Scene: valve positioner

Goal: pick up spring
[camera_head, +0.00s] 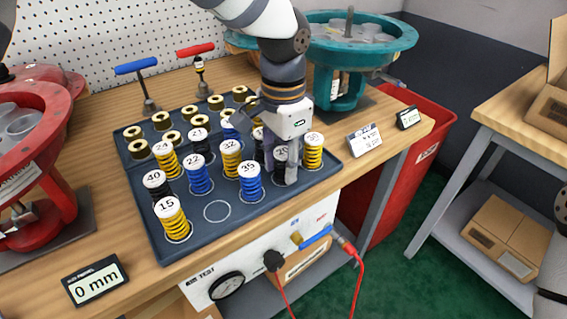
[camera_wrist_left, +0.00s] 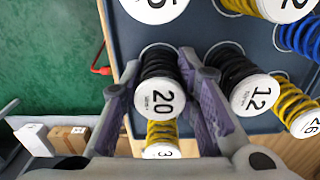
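My left gripper (camera_head: 280,170) points down over the front right part of the spring tray. Its two purple fingers (camera_wrist_left: 160,75) stand on either side of a black spring with a white cap marked 20 (camera_wrist_left: 160,98). This spring also shows partly between the fingers in the head view (camera_head: 281,153). The fingers are close to its coils, but I cannot tell whether they press on it. The spring stands upright and seems to be in its tray place; its base is hidden. My right gripper is not in view.
The dark tray (camera_head: 185,247) holds several blue, yellow and black springs. A black spring marked 12 (camera_wrist_left: 254,95) stands close to one finger, and a yellow spring (camera_wrist_left: 162,140) is also near. One ringed place (camera_head: 217,211) is empty. A teal fixture (camera_head: 342,90) stands behind.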

